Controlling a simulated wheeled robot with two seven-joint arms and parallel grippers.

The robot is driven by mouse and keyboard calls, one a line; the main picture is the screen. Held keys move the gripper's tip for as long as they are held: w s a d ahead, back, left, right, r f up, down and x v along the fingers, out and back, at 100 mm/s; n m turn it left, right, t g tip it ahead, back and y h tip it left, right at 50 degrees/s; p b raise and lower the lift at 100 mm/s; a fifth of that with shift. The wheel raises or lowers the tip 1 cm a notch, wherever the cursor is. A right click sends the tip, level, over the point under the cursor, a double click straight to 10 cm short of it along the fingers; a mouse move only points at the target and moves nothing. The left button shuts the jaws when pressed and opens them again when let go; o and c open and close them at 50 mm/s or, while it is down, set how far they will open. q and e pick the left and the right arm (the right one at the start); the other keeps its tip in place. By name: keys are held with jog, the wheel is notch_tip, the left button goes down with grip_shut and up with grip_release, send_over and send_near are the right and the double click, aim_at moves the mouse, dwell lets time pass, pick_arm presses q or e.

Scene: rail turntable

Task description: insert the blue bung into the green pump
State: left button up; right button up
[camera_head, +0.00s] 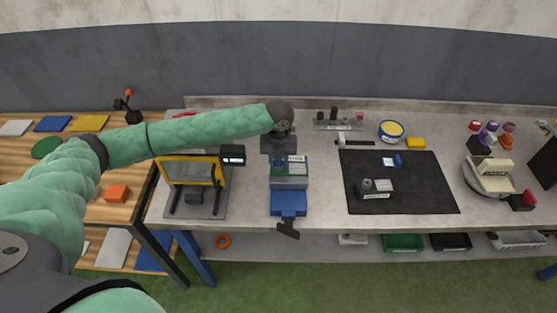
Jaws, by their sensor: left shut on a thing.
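The green pump (290,168) has a green top with white labels and sits on a blue vise (289,203) near the front of the bench. My left gripper (279,153) points down over the back left of the pump. It is shut on a small piece, seemingly the blue bung, mostly hidden by the fingers and very small here. I cannot tell whether that piece is inside the pump or just above it. My right gripper is not in view.
A black mat (425,187) to the right carries a grey labelled part (375,187) and a small blue piece (397,160). A yellow-framed machine (193,180) stands left of the vise. A blue-and-yellow tub (391,131) is behind the mat. The mat's right half is clear.

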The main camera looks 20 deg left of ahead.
pick_arm(q)
jog(key=o, duration=1.1)
jog(key=shift+o, duration=0.2)
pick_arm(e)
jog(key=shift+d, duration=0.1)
pick_arm(q)
jog(key=shift+w+r+b, duration=0.1)
jog(key=shift+r+b, duration=0.25)
jog(key=shift+b, duration=0.1)
notch_tip(320, 180, up, 3)
jog(key=shift+f+b, duration=0.2)
jog(key=shift+b, duration=0.45)
notch_tip(320, 180, up, 3)
jog(key=shift+r+b, duration=0.1)
jog(key=shift+b, duration=0.55)
jog(key=shift+r, duration=0.6)
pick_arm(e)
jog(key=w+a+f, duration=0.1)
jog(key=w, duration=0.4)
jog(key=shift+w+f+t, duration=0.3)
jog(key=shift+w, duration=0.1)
